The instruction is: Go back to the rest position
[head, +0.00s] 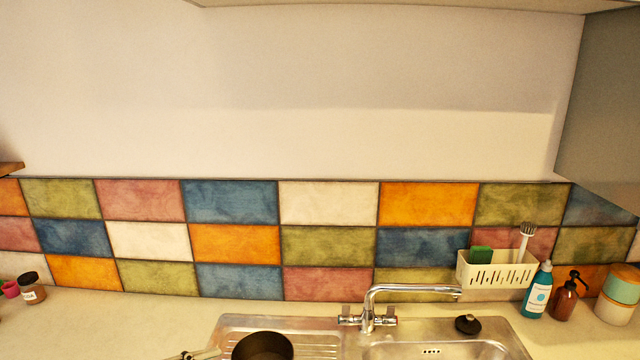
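Neither of my grippers can be made out in the head view. A pale, narrow piece (196,355) shows at the bottom edge, left of a dark round pan (262,346). It may be the pan's handle; the frame cuts it off, so I cannot tell. The pan sits on the ribbed drainboard of the steel sink (320,341).
A chrome tap (368,312) stands behind the basin, with a black plug (467,324) to its right. A white caddy (496,272), teal bottle (536,292), brown dispenser (565,297) and stacked canisters (618,297) are at right. A jar (32,288) stands far left.

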